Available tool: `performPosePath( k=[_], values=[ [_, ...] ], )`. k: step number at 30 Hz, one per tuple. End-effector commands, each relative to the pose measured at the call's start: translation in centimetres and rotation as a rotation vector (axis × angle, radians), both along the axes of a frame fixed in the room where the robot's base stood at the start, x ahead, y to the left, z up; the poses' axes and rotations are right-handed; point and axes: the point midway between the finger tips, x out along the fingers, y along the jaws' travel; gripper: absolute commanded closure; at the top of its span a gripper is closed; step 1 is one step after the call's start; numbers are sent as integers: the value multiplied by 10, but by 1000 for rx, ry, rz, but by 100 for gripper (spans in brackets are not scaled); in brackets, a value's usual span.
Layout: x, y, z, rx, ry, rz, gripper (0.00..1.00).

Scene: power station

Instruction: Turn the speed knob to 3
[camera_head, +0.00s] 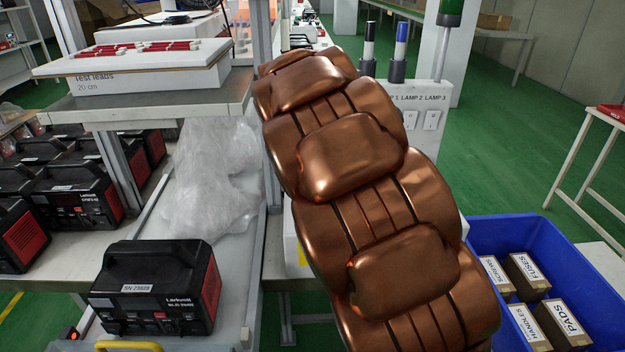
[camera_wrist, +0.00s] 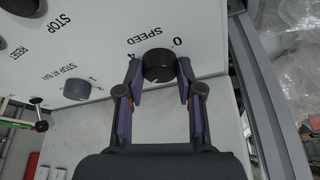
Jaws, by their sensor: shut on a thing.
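The speed knob (camera_wrist: 158,66) is a dark round knob on a pale panel (camera_wrist: 95,35), under the word SPEED. The marks 0 and 4 show beside it; its other marks are hidden or not legible, and I cannot tell where it points. My gripper (camera_wrist: 160,80) has one finger on each side of the knob and is shut on it. In the head view my copper-coloured arm covers the knob and my gripper.
A grey knob (camera_wrist: 77,88) and a dark round control (camera_wrist: 22,8) marked STOP sit left of the speed knob. In the head view, a blue crate (camera_head: 520,225) with labelled boxes stands right; a black device (camera_head: 155,288) stands left. Lamp switches (camera_head: 431,120) show behind my arm.

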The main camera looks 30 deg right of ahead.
Motion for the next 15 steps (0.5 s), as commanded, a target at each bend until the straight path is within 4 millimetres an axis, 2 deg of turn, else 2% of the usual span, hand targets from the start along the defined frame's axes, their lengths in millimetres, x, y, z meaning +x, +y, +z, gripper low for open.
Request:
performPosePath(
  k=[6, 7, 13, 15],
  values=[
    [0, 0, 1, 1, -2, 1, 99],
    [0, 0, 1, 1, -2, 1, 62],
    [0, 0, 1, 0, -1, 1, 41],
    [0, 0, 1, 0, -1, 1, 40]
  ],
)
